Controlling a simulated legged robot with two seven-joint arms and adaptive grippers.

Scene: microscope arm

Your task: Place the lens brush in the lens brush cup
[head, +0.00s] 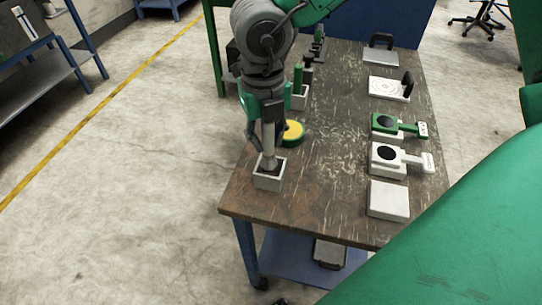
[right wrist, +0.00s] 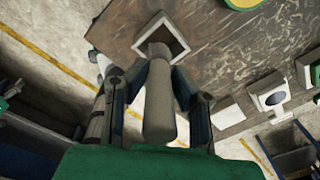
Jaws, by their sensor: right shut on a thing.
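The lens brush (head: 269,154), a light grey rod, stands about upright in my right gripper (head: 267,138). In the right wrist view the brush (right wrist: 160,105) runs between the two fingers of the gripper (right wrist: 150,74), which is shut on it. The lens brush cup (head: 268,182) is a small white square box with a dark inside, near the table's front left corner. The brush's lower end is at the cup opening and appears to be inside it. The cup (right wrist: 178,28) also shows around the brush's end in the right wrist view. I cannot tell whether the brush touches the bottom. My left gripper is not in view.
A yellow and green round piece (head: 293,132) lies just behind the cup. Another holder (head: 299,101) stands farther back. Several white and green pieces, including a white block (head: 388,200), line the right side of the worn table (head: 335,185). The table's middle is clear.

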